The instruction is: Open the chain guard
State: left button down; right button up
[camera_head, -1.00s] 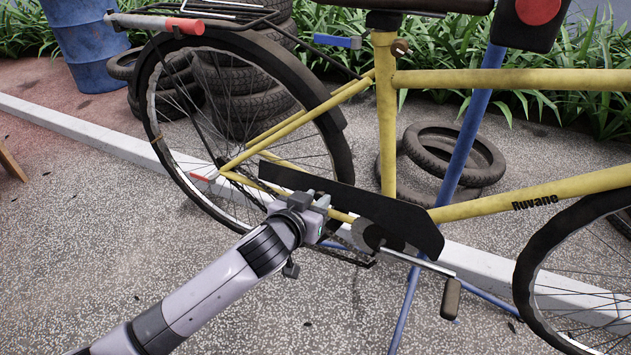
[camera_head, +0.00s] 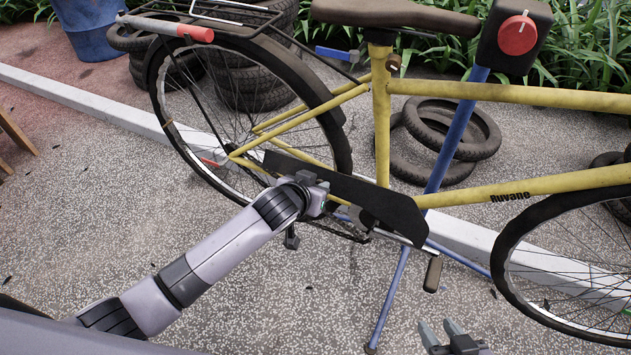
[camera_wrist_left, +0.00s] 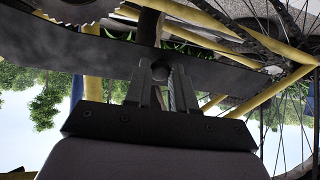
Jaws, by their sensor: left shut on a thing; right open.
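The chain guard (camera_head: 365,197) is a long black plate along the lower side of the yellow bicycle (camera_head: 545,186), between the rear wheel and the crank. My left gripper (camera_head: 318,193) is at the guard's outer face, near its middle. In the left wrist view the guard (camera_wrist_left: 60,62) crosses the picture, and my left fingers (camera_wrist_left: 164,88) close around a small dark round knob (camera_wrist_left: 163,67) at it. How the knob joins the guard is hidden. My right gripper (camera_head: 448,335) is open and empty at the bottom edge, apart from the bicycle.
A blue stand (camera_head: 392,295) holds the bicycle, with a red knob (camera_head: 517,36) on its clamp. Old tires (camera_head: 448,140) lie behind. The pavement in front is mostly clear.

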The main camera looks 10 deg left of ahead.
dwell(0.3)
pick_arm(q)
jog(key=c, duration=0.9)
grip_release()
jog(key=shift+c, duration=0.2)
jog(key=shift+s, duration=0.1)
jog(key=p+v, duration=0.1)
jog(key=v, duration=0.6)
jog(key=shift+p, duration=0.35)
